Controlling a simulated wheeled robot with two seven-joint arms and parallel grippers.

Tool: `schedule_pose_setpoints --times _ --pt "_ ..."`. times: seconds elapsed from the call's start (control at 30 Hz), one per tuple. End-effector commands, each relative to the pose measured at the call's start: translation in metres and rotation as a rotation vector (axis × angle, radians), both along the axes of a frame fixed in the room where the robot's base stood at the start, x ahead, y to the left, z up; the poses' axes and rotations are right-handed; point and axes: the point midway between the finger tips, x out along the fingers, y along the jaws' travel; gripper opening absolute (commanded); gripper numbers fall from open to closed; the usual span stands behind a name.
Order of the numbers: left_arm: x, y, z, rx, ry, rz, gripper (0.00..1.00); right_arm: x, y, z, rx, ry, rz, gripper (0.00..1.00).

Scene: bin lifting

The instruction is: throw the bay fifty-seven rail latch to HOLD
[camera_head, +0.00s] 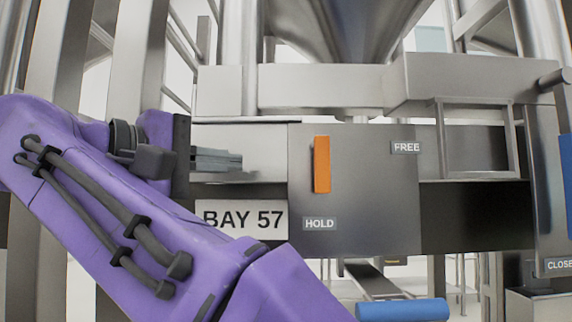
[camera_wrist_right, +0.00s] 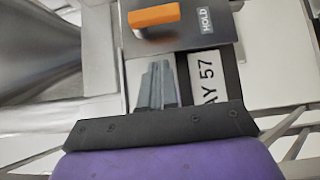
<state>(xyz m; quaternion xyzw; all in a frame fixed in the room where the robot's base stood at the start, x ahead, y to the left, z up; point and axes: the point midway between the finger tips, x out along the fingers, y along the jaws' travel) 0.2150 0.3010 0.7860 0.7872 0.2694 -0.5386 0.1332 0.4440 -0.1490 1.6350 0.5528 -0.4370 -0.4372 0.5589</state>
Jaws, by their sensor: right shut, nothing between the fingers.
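The orange latch handle (camera_head: 321,164) stands upright on a grey metal plate (camera_head: 370,190) beside the BAY 57 sign (camera_head: 245,219). The HOLD label (camera_head: 319,224) is just below the handle, and the FREE label (camera_head: 405,147) is to its upper right. My right gripper (camera_head: 240,160) is shut and empty, left of the handle with a gap between them. In the right wrist view the shut fingers (camera_wrist_right: 158,64) point toward the handle (camera_wrist_right: 154,15), which lies beyond their tips. The handle's pivot cannot be made out. My left gripper is not in view.
A steel box beam (camera_head: 320,90) runs above the plate, under a large hopper (camera_head: 340,25). A square metal frame (camera_head: 478,140) sticks out at the right. A blue cylindrical bar (camera_head: 403,310) is at the bottom. The space just in front of the plate looks clear.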

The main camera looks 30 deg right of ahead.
Motion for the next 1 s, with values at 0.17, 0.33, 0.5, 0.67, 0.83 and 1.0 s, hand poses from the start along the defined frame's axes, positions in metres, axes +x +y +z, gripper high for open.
schedule_pose_setpoints --times 0.17,0.33,0.5,0.67,0.83,1.0 --pt "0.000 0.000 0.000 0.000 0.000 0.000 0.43 0.001 0.000 -0.002 0.012 -0.016 0.000 0.00" --pt "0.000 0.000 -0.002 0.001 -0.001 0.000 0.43 0.001 -0.003 -0.002 0.010 -0.013 -0.002 0.00" --pt "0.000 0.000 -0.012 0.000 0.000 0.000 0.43 0.006 -0.026 -0.005 0.013 -0.011 -0.003 0.00" --pt "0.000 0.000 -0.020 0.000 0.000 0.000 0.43 0.015 -0.060 -0.005 0.012 -0.011 -0.004 0.00" --pt "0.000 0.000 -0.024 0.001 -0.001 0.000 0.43 0.023 -0.096 -0.004 0.011 -0.010 -0.003 0.00" --pt "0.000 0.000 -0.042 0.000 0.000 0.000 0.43 0.011 -0.120 -0.006 0.008 -0.013 -0.002 0.00"
